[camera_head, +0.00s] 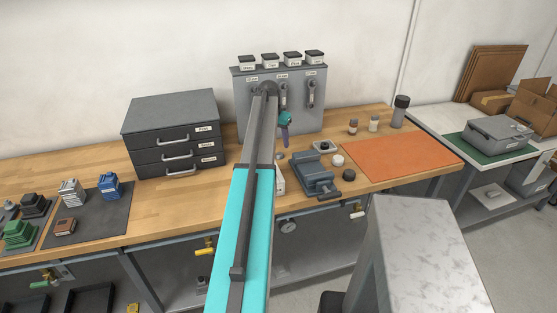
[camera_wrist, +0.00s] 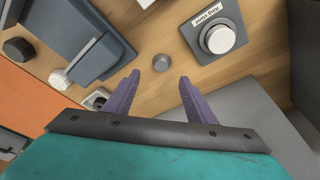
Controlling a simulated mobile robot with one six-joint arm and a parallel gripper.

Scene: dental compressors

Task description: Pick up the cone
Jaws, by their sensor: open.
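My gripper (camera_wrist: 157,85) is open, with its two purple fingers apart and nothing between them. In the head view my gripper (camera_head: 285,142) hangs above the bench, in front of the grey panel. A small grey round piece (camera_wrist: 160,62) lies on the wood just past the fingertips in the wrist view. It may be the cone seen from above, but its shape is too small to tell. I cannot make out a cone in the head view, where my arm hides part of the bench.
A grey-blue vise (camera_head: 318,178) stands on the bench, with a white knob (camera_head: 337,160) and a black knob (camera_head: 349,175) beside it. A labelled block with a round button (camera_wrist: 218,40) is nearby. A drawer cabinet (camera_head: 172,130) stands left; an orange mat (camera_head: 400,158) lies right.

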